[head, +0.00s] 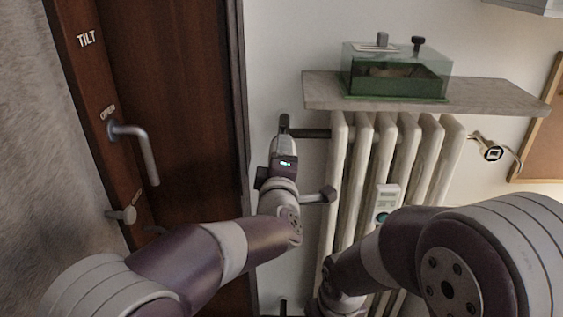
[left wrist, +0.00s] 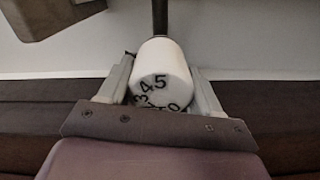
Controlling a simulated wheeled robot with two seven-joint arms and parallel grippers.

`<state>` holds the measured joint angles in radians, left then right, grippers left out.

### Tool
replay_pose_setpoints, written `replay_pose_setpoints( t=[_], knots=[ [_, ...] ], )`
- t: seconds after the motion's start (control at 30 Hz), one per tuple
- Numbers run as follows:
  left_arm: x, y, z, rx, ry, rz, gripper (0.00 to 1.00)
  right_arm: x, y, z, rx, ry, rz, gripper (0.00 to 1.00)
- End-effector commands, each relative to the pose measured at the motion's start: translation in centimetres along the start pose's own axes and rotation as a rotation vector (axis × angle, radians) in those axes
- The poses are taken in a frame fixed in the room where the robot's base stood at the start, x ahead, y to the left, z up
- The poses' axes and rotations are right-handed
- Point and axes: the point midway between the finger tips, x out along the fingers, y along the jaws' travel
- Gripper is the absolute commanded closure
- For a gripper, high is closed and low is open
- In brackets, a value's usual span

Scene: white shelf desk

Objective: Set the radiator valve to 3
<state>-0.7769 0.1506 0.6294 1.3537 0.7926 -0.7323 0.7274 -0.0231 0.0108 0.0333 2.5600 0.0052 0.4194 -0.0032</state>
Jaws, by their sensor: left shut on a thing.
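The radiator valve knob is a white cylinder (left wrist: 163,62) in the left wrist view, with black numbers on its end face. The 5 is near the top, with 4 and 3 to its left and a 0 at the lower right; the lowest marks are cut off by the gripper. My left gripper (left wrist: 162,76) is shut on the knob, one finger on each side. In the head view the left gripper (head: 284,147) is at the valve beside the radiator (head: 338,180) and mostly hides the knob. My right arm is at the lower right; its fingers are out of view.
A grey shelf (head: 490,97) above the radiator holds a green-based clear box (head: 395,75). A white device (head: 387,200) is on the radiator front. A brown door (head: 175,100) with a lever handle (head: 148,155) stands at left. A second fitting (head: 490,150) is at right.

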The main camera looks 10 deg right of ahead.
Motion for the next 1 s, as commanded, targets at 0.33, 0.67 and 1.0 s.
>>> replay_pose_setpoints(
  t=[0.33, 0.67, 1.0],
  knots=[
    [0.0, 0.1, -0.1, -0.002, 0.003, 0.001, 0.33, 0.0, 0.0, 0.0, 0.000, 0.000, 0.000, 0.53],
    [0.0, 0.0, 0.0, -0.001, 0.001, 0.000, 0.14, 0.0, 0.0, 0.0, 0.000, 0.000, 0.000, 0.53],
    [-5.5, -0.1, 0.1, -0.002, -0.001, 0.003, 0.14, 1.7, 0.0, 0.2, 0.000, 0.000, 0.000, 0.53]
  ],
)
